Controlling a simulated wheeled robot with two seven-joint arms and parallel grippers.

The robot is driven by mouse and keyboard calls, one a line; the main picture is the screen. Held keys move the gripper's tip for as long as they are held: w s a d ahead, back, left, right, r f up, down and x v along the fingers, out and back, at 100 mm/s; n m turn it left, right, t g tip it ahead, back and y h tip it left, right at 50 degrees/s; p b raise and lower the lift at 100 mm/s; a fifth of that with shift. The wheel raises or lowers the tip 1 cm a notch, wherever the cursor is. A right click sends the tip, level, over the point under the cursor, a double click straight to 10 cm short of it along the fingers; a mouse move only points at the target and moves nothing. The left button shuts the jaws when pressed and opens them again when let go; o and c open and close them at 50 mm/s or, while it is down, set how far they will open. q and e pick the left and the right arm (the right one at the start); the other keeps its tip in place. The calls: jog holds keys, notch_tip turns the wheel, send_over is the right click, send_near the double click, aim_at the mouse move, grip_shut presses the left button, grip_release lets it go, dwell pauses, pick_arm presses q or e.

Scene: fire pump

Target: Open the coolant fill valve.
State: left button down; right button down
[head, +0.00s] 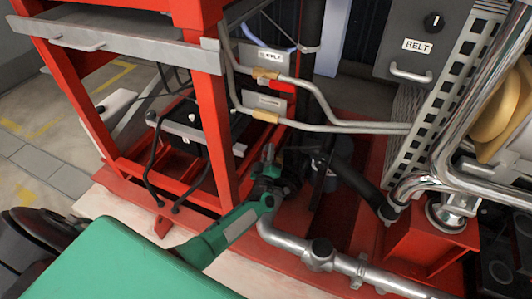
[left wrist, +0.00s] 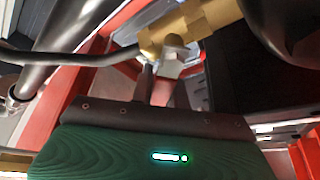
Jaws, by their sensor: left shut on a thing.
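In the left wrist view a brass valve body (left wrist: 190,28) with a silver nut (left wrist: 173,62) lies just beyond my left gripper (left wrist: 160,90). The gripper's grey fingers are closed around a reddish lever (left wrist: 166,92) below the nut; the fingers partly hide it. In the head view my left gripper (head: 269,158) is low in the middle, at the end of the green arm, beside dark pipework. The valve it holds cannot be made out there. My right gripper is in neither view.
Two brass pipe fittings (head: 265,74) sit above the gripper, with a red handle (head: 281,87) and small labels too blurred to read. A red frame post (head: 212,110) stands close left of my arm. A silver pipe (head: 345,266) runs along the lower right.

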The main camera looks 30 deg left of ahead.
pick_arm(q)
jog(key=shift+w+d+r+m+t+h, duration=0.1)
jog(key=shift+d+r+m+t+h, duration=0.5)
jog(key=shift+m, duration=1.5)
jog(key=shift+s+d+f+m+t+h, duration=0.15)
jog(key=shift+d+m+h, duration=0.6)
jog(key=shift+m+h, duration=1)
jog(key=shift+w+d+r+m+t+h, duration=0.2)
jog(key=shift+d+m+t+h, duration=0.35)
jog(key=shift+m, duration=1.9)
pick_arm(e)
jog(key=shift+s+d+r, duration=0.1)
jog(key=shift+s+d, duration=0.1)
pick_arm(q)
jog(key=shift+d, duration=0.15)
jog(key=c, duration=1.4)
grip_release()
jog(key=shift+r, duration=0.1)
jog(key=shift+o, duration=0.2)
jog(key=v, duration=1.2)
jog(key=shift+p, duration=0.3)
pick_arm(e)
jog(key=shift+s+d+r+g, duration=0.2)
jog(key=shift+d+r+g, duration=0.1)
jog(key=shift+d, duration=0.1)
